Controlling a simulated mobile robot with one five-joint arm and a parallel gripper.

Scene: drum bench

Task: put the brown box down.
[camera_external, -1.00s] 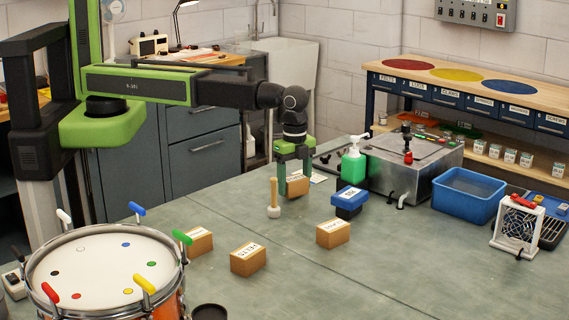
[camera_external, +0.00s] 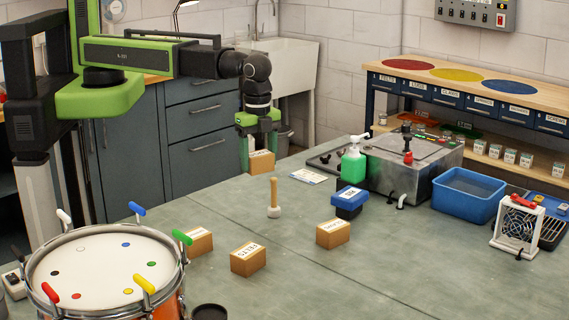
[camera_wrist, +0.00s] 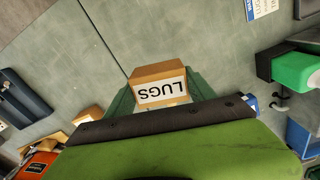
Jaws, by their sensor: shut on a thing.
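My gripper (camera_external: 259,145) is shut on a brown box (camera_external: 261,163) near the far edge of the bench in the external view. In the wrist view the same box (camera_wrist: 160,82) sits between the green fingers, its white label reading LUGS. In the external view it looks held up over the bench's back edge; the gap below it is hard to judge. Three other brown boxes stand on the bench: one at the left (camera_external: 198,241), one in front (camera_external: 248,259) and one further right (camera_external: 333,233).
A mallet (camera_external: 274,200) stands upright mid-bench. A blue-lidded box (camera_external: 349,203), soap bottle (camera_external: 353,165), steel unit (camera_external: 420,165) and blue tub (camera_external: 468,195) are to the right. A drum (camera_external: 105,275) is front left.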

